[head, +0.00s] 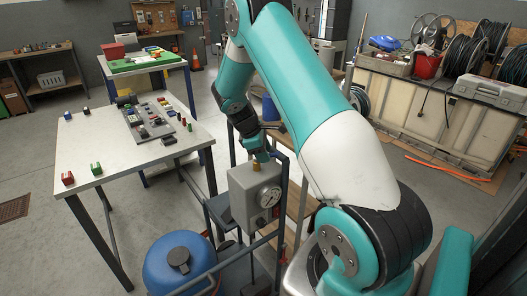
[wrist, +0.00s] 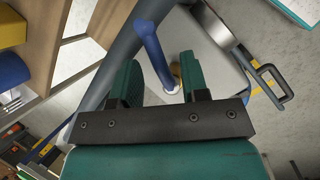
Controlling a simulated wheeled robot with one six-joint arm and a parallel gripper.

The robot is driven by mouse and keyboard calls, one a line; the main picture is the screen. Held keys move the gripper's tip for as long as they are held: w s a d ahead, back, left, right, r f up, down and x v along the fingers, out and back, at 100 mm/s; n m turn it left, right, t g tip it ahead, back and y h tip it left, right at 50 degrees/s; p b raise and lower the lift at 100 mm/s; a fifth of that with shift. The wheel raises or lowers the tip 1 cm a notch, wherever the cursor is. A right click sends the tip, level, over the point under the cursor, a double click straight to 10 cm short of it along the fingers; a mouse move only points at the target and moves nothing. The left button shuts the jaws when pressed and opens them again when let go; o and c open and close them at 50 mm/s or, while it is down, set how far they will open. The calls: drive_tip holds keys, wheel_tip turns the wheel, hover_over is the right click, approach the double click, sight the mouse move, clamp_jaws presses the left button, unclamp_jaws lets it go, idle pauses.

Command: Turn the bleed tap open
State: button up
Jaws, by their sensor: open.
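The bleed tap shows in the wrist view as a blue lever (wrist: 152,48) with a bit of brass (wrist: 176,72) at its lower end. In the head view only its brass body (head: 256,167) shows, on top of a grey box (head: 240,190) with a round pressure gauge (head: 270,196). My gripper (wrist: 158,64) is open, with the lever lying between its two dark green fingers. I cannot tell whether either finger touches it. The right finger partly covers the brass. In the head view my gripper (head: 257,155) is just above the tap and hides the lever.
Blue-grey frame tubes (head: 278,180) stand close around the box. A blue tank (head: 180,264) sits at the lower left. A white table (head: 100,150) with small parts stands to the left. Bare floor lies between the table and the frame.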

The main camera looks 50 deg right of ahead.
clamp_jaws()
drive_tip(key=shift+r, duration=0.1)
drive_tip(key=shift+w+d+r, duration=0.1)
drive_tip(key=shift+r, duration=0.1)
idle(1.0)
unclamp_jaws()
drive_tip(key=shift+d+f, duration=0.1)
drive_tip(key=shift+f, duration=0.1)
drive_tip(key=shift+a, duration=0.2)
drive_tip(key=b+v, duration=0.1)
drive_tip(key=v, duration=1.6)
drive_tip(key=shift+r, duration=0.25)
